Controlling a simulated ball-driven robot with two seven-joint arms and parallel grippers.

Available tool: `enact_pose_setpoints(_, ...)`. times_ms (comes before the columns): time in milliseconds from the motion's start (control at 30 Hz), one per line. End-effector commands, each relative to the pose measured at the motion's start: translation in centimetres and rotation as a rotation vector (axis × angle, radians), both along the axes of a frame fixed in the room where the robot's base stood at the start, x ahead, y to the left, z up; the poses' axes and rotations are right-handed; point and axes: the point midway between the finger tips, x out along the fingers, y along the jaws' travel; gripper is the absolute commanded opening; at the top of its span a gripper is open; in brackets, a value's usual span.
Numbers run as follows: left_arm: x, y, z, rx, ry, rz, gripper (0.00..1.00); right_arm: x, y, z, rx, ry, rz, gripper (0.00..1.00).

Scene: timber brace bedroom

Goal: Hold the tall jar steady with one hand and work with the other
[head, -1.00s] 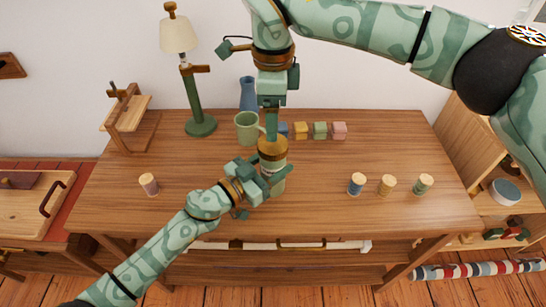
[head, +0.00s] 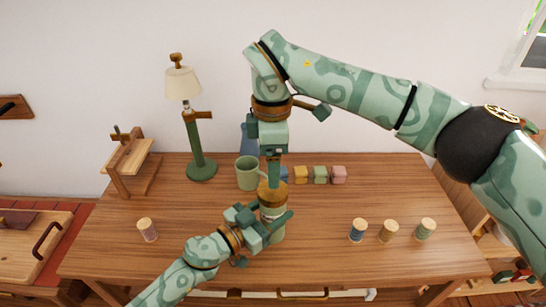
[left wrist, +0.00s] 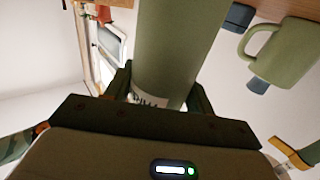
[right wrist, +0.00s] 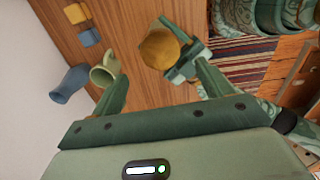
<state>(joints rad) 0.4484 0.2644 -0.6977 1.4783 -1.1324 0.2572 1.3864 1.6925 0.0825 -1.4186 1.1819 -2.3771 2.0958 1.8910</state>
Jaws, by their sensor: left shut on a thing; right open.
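The tall jar, green with a brown round lid (head: 271,196), stands upright on the wooden table. Its green body (left wrist: 175,45) fills the top middle of the left wrist view, with part of a pale label low down. My left gripper (head: 264,225) is shut around the jar's body from the front left and hides much of it. My right gripper (head: 273,178) points down just above the lid, jaws open. In the right wrist view the lid (right wrist: 158,48) lies just beyond and between the open fingertips. I cannot tell whether they touch it.
A green mug (head: 248,174) stands close behind the jar, with a blue vase (head: 248,140) beyond. Several coloured blocks (head: 320,175) line the back. Three spools (head: 388,231) stand right, one spool (head: 147,229) left. A lamp (head: 200,168) and wooden stand (head: 130,160) are back left.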

Motion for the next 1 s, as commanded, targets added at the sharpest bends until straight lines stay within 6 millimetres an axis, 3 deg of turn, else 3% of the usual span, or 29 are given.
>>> enact_pose_setpoints(200, 0.0, 0.0, -0.1, 0.001, 0.001, 0.001, 0.00, 0.0, 0.0, 0.0, 0.001, 0.001, -0.559, 0.78)
enact_pose_setpoints(333, 0.0, 0.0, -0.1, 0.001, 0.001, 0.001, 0.00, 0.0, -0.1, 0.0, 0.001, 0.000, -0.751, 0.78)
enact_pose_setpoints(533, 0.0, 0.0, -0.1, 0.001, 0.001, 0.001, 0.00, 0.0, -0.1, -1.2, 0.000, 0.003, -0.845, 0.78)
enact_pose_setpoints(800, 0.0, 0.0, -0.1, 0.001, 0.001, 0.001, 0.00, 0.0, -0.1, -5.7, 0.000, 0.003, -0.843, 0.78)
enact_pose_setpoints(1000, 0.0, 0.0, -0.1, 0.001, 0.001, 0.001, 0.00, 0.0, -0.1, -7.8, 0.001, 0.001, -0.843, 0.78)
